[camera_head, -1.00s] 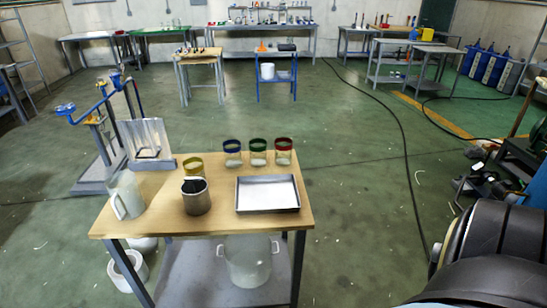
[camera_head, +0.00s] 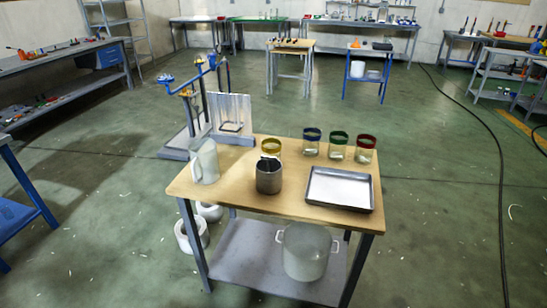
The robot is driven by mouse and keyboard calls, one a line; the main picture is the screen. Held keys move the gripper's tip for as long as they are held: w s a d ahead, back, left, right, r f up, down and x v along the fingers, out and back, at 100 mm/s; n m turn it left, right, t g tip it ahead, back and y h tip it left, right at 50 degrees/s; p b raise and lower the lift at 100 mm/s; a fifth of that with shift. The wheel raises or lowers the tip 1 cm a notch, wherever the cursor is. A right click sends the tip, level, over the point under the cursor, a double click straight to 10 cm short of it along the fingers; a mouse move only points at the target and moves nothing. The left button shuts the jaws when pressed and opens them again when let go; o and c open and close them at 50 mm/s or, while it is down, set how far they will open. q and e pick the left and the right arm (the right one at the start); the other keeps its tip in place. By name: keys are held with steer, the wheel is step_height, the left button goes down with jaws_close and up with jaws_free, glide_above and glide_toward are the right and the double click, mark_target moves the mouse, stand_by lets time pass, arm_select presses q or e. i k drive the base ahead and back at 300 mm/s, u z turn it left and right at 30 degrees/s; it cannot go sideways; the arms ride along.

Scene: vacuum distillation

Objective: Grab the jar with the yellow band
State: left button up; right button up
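The jar with the yellow band (camera_head: 271,147) stands upright on the wooden-topped table (camera_head: 240,196). It is partly hidden behind a grey metal pot or cup (camera_head: 269,178). Jars with a blue band (camera_head: 311,142), a green band (camera_head: 338,146) and a red band (camera_head: 365,149) stand in a row to its right. Neither of my grippers shows in the head view.
A metal tray (camera_head: 340,188) lies at the table's right, and a whitish pitcher (camera_head: 204,162) stands at its left end. A large pot (camera_head: 305,252) sits on the lower shelf. A blue-armed stand (camera_head: 195,100) is behind left. Open green floor surrounds the table.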

mark_target(271, 154)
steer(key=u, duration=0.2)
steer(key=i, duration=1.25)
steer(key=z, duration=0.3)
